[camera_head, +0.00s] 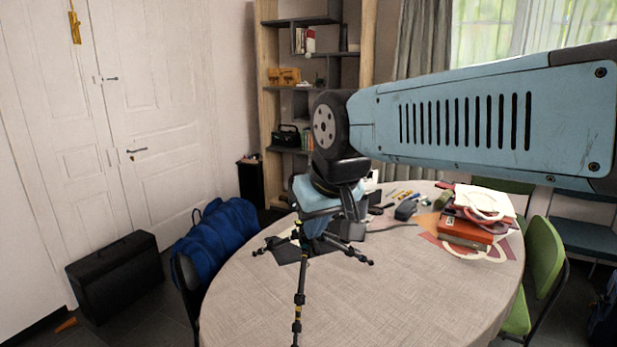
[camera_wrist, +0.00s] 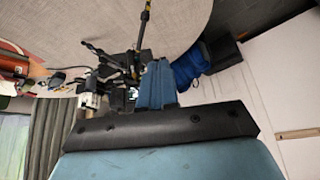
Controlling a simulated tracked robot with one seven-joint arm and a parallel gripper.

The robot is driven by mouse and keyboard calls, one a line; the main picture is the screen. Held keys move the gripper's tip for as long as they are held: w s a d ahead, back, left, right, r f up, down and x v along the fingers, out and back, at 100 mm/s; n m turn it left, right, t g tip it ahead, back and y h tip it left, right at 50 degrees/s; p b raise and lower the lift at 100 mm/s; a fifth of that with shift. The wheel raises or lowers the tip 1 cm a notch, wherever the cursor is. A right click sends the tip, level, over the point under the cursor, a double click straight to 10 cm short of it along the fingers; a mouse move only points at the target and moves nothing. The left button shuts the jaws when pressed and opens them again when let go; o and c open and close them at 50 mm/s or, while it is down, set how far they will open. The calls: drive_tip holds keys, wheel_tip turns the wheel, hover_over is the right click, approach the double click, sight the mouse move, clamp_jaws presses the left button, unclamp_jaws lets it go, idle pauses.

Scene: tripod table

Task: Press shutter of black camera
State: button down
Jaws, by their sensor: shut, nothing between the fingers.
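My gripper (camera_head: 313,236) hangs fingers down over the tripod at the left part of the round table. Its blue fingers are together and empty, and they also show in the wrist view (camera_wrist: 157,66). A black tripod (camera_head: 299,290) with yellow bands stands there, its legs spread; its leg also shows in the wrist view (camera_wrist: 144,25). In the wrist view a dark shape that looks like the black camera (camera_wrist: 119,98) is beside the fingers at the tripod's top. In the head view my gripper hides it. I cannot tell whether the fingers touch it, and its shutter is not distinguishable.
A blue bag (camera_head: 216,238) and black case (camera_head: 115,275) stand left; a green chair (camera_head: 543,256) stands right.

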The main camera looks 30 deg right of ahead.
drive_tip(key=w+d+r+m+t+h, duration=0.1)
drive_tip(key=w+d+r+m, duration=0.1)
drive_tip(key=w+d+m, duration=0.2)
drive_tip(key=w+d+r+m+t, duration=0.1)
drive_tip(key=w+d+m, duration=0.3)
drive_tip(key=w+d, duration=0.6)
drive_tip(key=w+d+r+m+t+h, duration=0.1)
drive_tip(key=w+d+r+m, duration=0.3)
drive_tip(key=w, duration=1.5)
drive_tip(key=d, duration=0.2)
drive_tip(key=shift+d+h, duration=0.3)
drive_tip(key=shift+d, duration=0.1)
drive_tip(key=shift+f, duration=0.1)
drive_tip(key=shift+f, duration=4.4)
drive_tip(key=shift+f, duration=0.1)
drive_tip(key=shift+s+f, duration=0.1)
drive_tip(key=shift+f, duration=0.15)
